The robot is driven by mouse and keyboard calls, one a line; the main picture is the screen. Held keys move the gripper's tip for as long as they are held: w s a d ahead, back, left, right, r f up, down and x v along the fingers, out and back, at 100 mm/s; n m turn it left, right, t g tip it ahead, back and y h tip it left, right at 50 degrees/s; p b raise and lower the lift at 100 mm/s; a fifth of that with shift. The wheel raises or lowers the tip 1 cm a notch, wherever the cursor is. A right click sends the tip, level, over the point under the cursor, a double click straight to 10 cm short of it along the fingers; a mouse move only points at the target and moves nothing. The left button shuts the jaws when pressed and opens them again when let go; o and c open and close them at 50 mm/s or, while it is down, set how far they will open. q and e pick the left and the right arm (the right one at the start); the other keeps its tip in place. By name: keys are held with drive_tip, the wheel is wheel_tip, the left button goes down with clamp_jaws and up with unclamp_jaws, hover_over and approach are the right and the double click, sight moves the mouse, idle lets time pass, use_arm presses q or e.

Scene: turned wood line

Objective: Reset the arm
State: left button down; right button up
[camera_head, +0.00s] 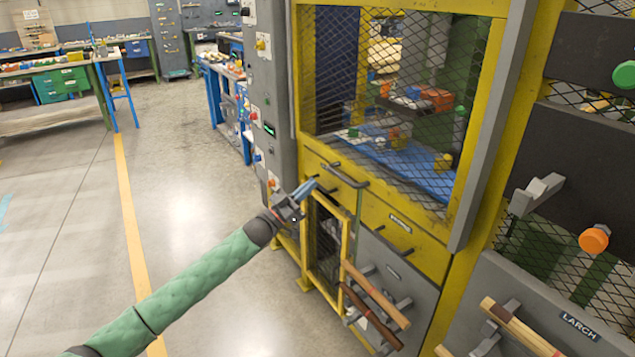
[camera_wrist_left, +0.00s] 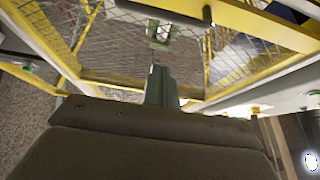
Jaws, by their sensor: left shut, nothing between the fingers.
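My left arm, in a green sleeve, reaches in from the lower left of the head view. Its left gripper (camera_head: 303,190) is shut and empty. It is in front of the yellow machine frame (camera_head: 375,215), near a dark drawer handle (camera_head: 345,175) and above a small mesh door (camera_head: 327,240). Whether the fingers touch the frame cannot be told. In the left wrist view the shut fingers (camera_wrist_left: 160,85) point at yellow-edged mesh, with a dark handle bar (camera_wrist_left: 165,12) beyond. My right gripper is not in view.
Wooden rods (camera_head: 378,295) sit on grey brackets at the lower right. A grey control column (camera_head: 265,100) with knobs stands left of the machine. A LARCH panel (camera_head: 600,325) is at the right. The floor (camera_head: 190,180) at the left is clear.

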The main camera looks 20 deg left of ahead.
use_arm(q)
drive_tip(key=shift+s+a+f, duration=0.2)
drive_tip(key=shift+s+a, duration=0.05)
drive_tip(key=shift+s, duration=0.05)
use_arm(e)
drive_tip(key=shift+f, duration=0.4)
